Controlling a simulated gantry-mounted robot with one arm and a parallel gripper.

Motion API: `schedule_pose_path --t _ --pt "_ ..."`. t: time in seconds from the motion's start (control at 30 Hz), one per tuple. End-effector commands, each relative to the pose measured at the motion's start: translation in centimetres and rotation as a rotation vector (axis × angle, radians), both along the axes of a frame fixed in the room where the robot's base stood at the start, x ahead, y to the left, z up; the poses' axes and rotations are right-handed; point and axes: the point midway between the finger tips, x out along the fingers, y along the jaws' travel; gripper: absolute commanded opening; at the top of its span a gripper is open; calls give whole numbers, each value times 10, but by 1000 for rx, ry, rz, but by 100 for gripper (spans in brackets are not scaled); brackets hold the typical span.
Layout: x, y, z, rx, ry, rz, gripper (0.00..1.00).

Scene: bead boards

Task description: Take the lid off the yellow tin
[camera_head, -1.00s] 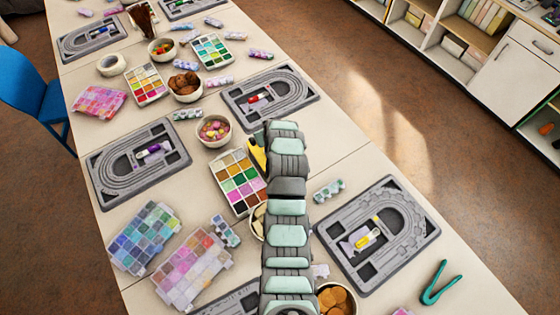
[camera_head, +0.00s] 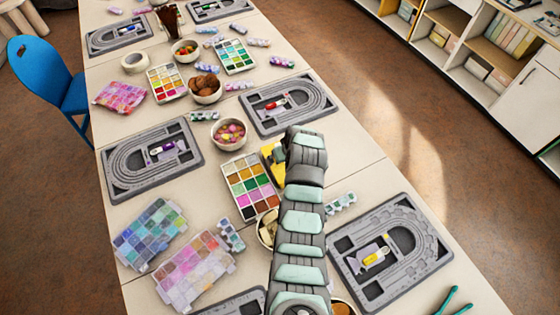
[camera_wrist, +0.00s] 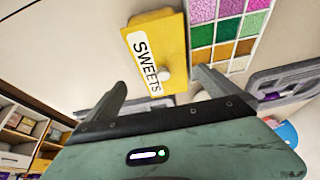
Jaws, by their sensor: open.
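In the head view the yellow tin (camera_head: 268,151) stands beside a bead box, partly hidden by my arm. My gripper (camera_wrist: 161,82) is open and empty in the wrist view. Its fingers are spread on either side of the knob, and I cannot tell how far apart in depth they are. In the head view my arm hides the fingertips.
The open bead box (camera_head: 249,187) with coloured compartments lies close against the tin's left. A bowl (camera_head: 265,228) is half hidden by my arm. A strip of bare table (camera_head: 352,165) lies to the right.

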Motion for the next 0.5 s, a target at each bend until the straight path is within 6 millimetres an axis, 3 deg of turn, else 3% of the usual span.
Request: schedule_pose_path --t 0.5 --pt "12 11 -37 0 6 1 100"
